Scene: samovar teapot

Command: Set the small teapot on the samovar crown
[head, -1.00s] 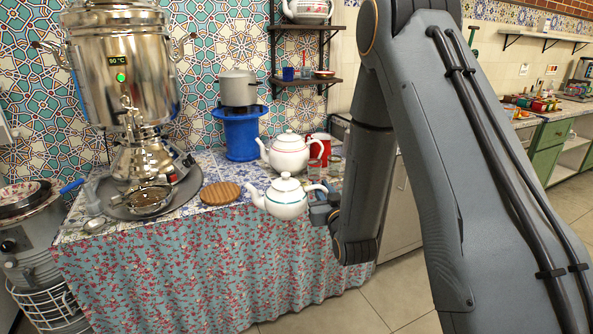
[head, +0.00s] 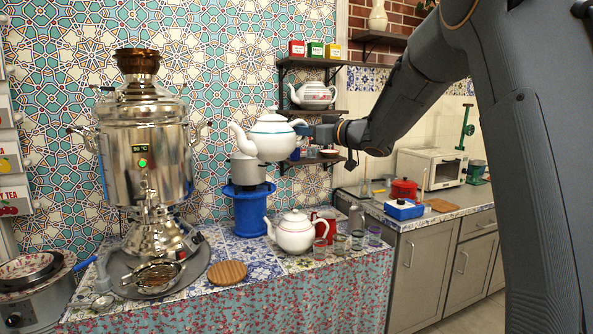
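The small white teapot (head: 271,140) with a green band hangs upright in the air, spout to the left. My gripper (head: 306,131) is at its right side, at the handle, and seems shut on it; the fingertips are partly hidden. The silver samovar (head: 146,165) stands on the table at the left, showing 90 °C and a green light. Its brown crown (head: 137,62) is on top, to the left of the teapot and higher than it. A gap separates teapot and samovar.
A grey pot (head: 248,170) sits on a blue stand (head: 250,212) behind the held teapot. Wall shelves (head: 312,62) are at the right. A wooden trivet (head: 228,272) lies on the table.

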